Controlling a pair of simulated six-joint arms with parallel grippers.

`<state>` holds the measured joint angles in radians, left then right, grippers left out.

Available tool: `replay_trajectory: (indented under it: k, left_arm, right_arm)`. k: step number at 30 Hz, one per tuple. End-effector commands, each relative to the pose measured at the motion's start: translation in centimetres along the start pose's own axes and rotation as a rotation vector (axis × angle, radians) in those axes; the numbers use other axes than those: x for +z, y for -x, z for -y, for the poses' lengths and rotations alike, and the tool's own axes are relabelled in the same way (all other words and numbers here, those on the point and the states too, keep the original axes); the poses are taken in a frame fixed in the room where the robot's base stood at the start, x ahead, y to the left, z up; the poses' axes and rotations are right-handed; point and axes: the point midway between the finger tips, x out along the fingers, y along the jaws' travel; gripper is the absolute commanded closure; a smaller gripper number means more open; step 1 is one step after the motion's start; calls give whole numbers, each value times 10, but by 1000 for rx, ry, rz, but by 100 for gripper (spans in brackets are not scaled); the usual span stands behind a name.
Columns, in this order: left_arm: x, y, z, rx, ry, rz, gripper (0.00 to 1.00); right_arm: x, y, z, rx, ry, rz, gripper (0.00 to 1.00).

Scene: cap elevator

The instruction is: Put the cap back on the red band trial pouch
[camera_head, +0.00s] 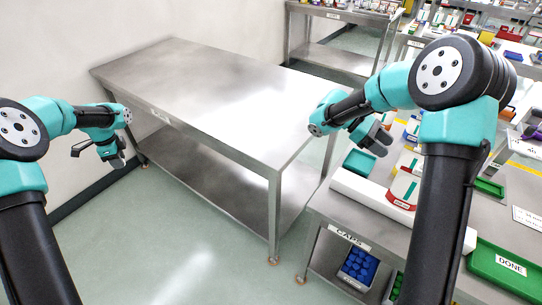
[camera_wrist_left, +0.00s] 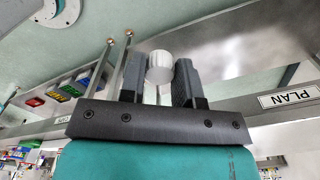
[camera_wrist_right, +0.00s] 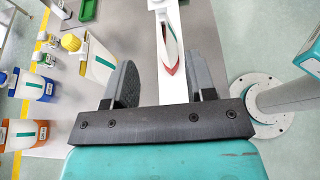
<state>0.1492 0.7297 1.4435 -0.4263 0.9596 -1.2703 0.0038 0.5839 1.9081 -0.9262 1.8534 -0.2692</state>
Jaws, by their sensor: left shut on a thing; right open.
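My left gripper (camera_head: 112,152) is off the left end of the steel table, low in the head view. In the left wrist view it (camera_wrist_left: 159,75) is shut on a round whitish cap (camera_wrist_left: 159,66). A white pouch with a red band (camera_head: 403,191) and a teal stripe stands near the front of the right-hand bench. It also shows in the right wrist view (camera_wrist_right: 168,42), beyond the fingers; I cannot make out its spout clearly. My right gripper (camera_head: 377,140) is open and empty above that bench, and its spread fingers also show in the right wrist view (camera_wrist_right: 163,65).
A white rail (camera_head: 370,190) runs along the bench front. Other pouches, one with a blue band (camera_wrist_right: 34,87), stand nearby. A green DONE tray (camera_head: 487,262) is at the right. A bin of blue caps (camera_head: 359,266) sits below the bench. The steel table (camera_head: 190,85) is bare.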

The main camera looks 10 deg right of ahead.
Motion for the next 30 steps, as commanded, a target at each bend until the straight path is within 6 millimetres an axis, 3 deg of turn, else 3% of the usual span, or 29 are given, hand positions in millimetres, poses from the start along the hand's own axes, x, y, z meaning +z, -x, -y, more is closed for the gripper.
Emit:
replay_trajectory:
  k: [10, 22, 30]
  left_arm:
    - [0, 0, 0, 0, 0, 0, 92]
    - [0, 0, 0, -1, 1, 0, 92]
    - [0, 0, 0, -1, 1, 1, 92]
  right_arm:
    - [-1, -5, 0, -1, 1, 0, 49]
    - [-1, -60, 1, -2, 1, 0, 49]
    - [-1, -69, 1, 0, 2, -1, 49]
